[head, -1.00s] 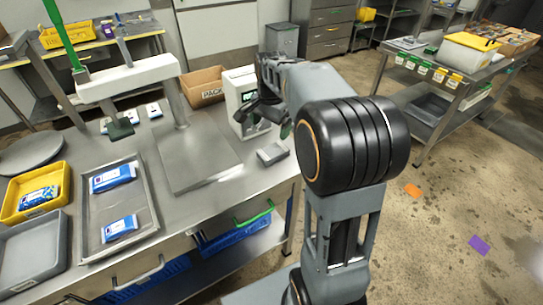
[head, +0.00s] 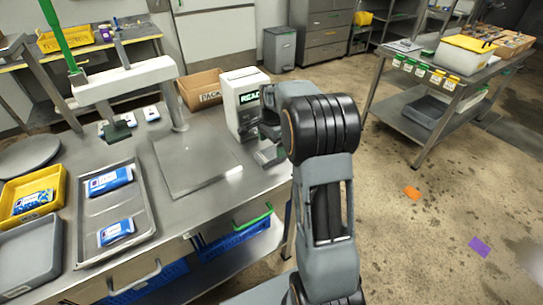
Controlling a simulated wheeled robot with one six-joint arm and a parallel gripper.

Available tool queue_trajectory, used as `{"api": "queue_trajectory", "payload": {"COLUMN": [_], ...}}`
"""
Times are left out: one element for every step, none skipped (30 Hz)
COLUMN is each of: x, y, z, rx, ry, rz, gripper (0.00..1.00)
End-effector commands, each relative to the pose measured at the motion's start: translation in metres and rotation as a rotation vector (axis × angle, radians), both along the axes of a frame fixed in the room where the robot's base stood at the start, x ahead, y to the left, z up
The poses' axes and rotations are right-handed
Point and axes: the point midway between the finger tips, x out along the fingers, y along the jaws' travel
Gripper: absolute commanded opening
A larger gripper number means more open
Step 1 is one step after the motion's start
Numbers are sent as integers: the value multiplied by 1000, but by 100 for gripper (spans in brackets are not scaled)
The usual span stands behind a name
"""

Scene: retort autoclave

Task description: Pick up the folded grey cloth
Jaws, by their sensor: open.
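The folded grey cloth (head: 267,157) is a small grey block on the steel table, near its right edge. My gripper (head: 270,142) is open and sits low, just above or around the cloth. My arm and gripper hide part of the cloth. I cannot tell whether the fingers touch it.
A white device with a lit display (head: 247,100) stands close behind my gripper. A raised steel plate (head: 195,165) lies to the left. A tray (head: 150,225) with blue-and-white packs, a yellow bin (head: 60,180) and a grey bin (head: 28,262) are further left.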

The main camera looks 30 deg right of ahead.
Motion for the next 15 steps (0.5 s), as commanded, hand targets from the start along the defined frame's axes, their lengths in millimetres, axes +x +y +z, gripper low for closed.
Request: {"api": "queue_trajectory", "payload": {"x": [0,0,0,0,0,0,1,1,1,1,1,1,1,1,1], "y": [1,1,2,2,3,3,3,3,3,3,2,2,2,2,2], "z": [-6,-11,-16,-20,-25,-30,-34,-37,-40,-43,-45,-47,-48,-48,-49], "rx": [1,1,1,1,1,1,1,1,0,0,0,1,1,1,1], "ry": [5,5,5,5,5,5,5,4,3,3,3,2,2,2,1], "rz": [0,1,1,1,1,0,0,0,0,0,0,0,0,0,0], "gripper": [99,99,99,99,99,99,99,99,99,99,99,99,99,99,99]}}
